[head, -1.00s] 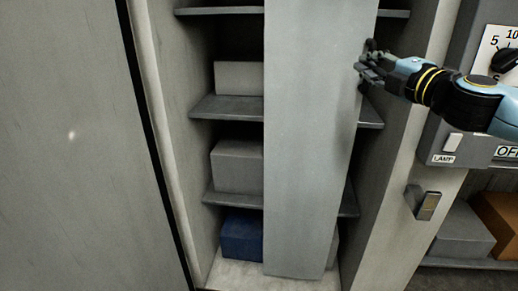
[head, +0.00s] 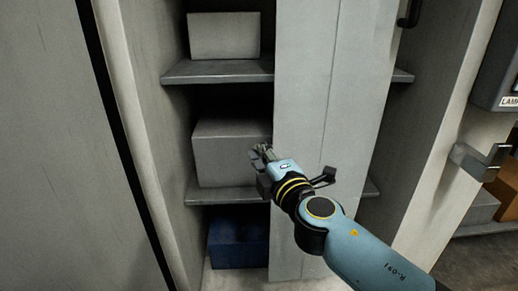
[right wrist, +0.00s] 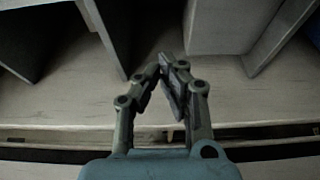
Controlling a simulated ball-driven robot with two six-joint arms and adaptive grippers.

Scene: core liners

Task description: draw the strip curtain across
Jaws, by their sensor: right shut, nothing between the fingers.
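The strip curtain (head: 345,90) is a pale grey hanging sheet in the head view. It hangs in front of the right part of an open shelf unit, with a vertical line down it, and the left part is uncovered. My right gripper (head: 262,160) is at the curtain's left edge, in front of a shelf; I cannot tell if it touches the curtain. In the right wrist view the right gripper (right wrist: 163,72) has its fingertips together and nothing between them. My right forearm hides the lower part of the curtain. My left gripper is not in view.
Grey boxes (head: 224,37) and a blue bin (head: 238,243) stand in the unit on shelves (head: 222,70). A metal bracket (head: 482,162) sticks out from the right post. A grey panel (head: 45,150) stands at the left.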

